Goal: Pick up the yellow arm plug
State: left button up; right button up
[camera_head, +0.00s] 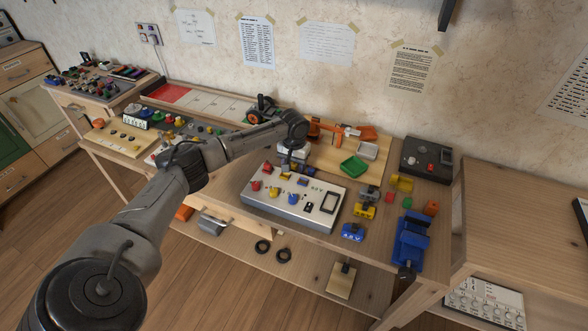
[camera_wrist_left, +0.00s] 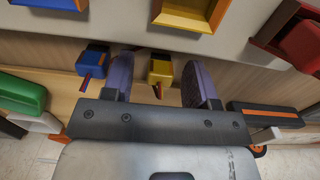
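My left gripper (camera_head: 292,155) reaches over the bench behind the silver control panel (camera_head: 322,226). In the left wrist view the gripper (camera_wrist_left: 163,84) is open, with its two dark fingers apart. The small yellow plug (camera_wrist_left: 160,70) shows in the gap between the fingers, with clear space on either side of it. A short orange tip hangs from it. Whether it is level with the fingertips I cannot tell. In the head view my gripper hides this spot. A blue plug (camera_wrist_left: 93,60) stands just left of the left finger. My right gripper is not in view.
The panel edge (camera_wrist_left: 230,48) with coloured blocks lies close beyond the fingers. An orange-and-black tool (camera_wrist_left: 265,113) lies right of the fingers. A blue vise (camera_head: 411,243) stands at the bench's right end.

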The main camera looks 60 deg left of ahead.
pick_arm(q)
jog(key=c, duration=0.9)
jog(key=shift+r, duration=0.15)
